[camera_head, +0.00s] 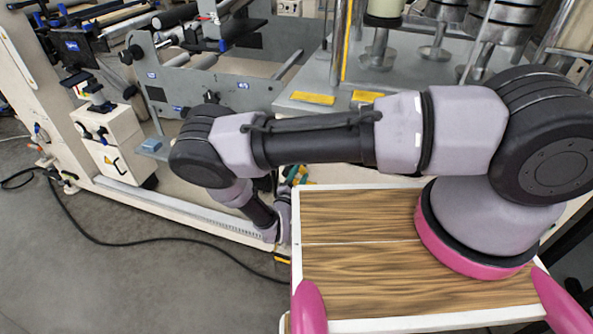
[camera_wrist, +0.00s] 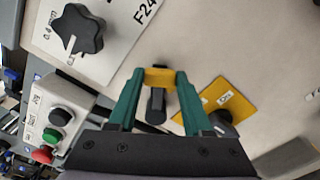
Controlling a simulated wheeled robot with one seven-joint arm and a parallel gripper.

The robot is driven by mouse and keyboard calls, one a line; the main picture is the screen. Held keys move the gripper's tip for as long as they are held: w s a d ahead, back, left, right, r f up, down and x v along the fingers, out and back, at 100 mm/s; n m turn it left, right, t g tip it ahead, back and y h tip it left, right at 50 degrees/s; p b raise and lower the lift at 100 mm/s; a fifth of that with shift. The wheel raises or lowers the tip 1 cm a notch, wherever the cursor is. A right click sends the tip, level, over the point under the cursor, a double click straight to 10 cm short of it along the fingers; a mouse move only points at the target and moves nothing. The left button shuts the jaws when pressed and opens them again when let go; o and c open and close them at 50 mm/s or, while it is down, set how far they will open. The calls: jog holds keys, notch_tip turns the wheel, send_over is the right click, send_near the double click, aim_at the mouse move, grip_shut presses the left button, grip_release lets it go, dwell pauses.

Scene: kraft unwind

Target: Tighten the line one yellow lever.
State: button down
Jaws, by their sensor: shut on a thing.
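In the wrist view, the yellow lever (camera_wrist: 160,74) sits crosswise between the two green fingertips of my gripper (camera_wrist: 158,80). The gripper is shut on it, with a finger at each end. A black stem (camera_wrist: 157,104) shows just below the lever, between the fingers. The lever's mounting is not clear to see. In the head view, my arm hides the lever and the fingertips; only part of my wrist shows low beside the machine frame.
In the wrist view, a yellow plate (camera_wrist: 228,100) with a black knob (camera_wrist: 221,118) lies close right of the fingers. A large black star knob (camera_wrist: 76,31) is at upper left. A button box (camera_wrist: 55,125) is at left. In the head view, a cable (camera_head: 130,240) crosses the open floor.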

jog(key=shift+s+d+f+m, duration=0.1)
jog(key=shift+d+f+m, duration=0.1)
jog(key=shift+f+m, duration=0.7)
jog(key=shift+s+d+f+m, duration=0.15)
jog(key=shift+f+m, duration=0.2)
jog(key=shift+m, duration=0.95)
jog(key=shift+w+d+f+m, duration=0.1)
jog(key=shift+d+f+m, duration=0.1)
jog(key=shift+f+m, duration=0.7)
jog(key=shift+s+r+m, duration=0.1)
jog(key=shift+r+m, duration=0.1)
jog(key=shift+m, duration=0.1)
jog(key=shift+c, duration=1.6)
grip_release()
jog(key=shift+a, duration=0.1)
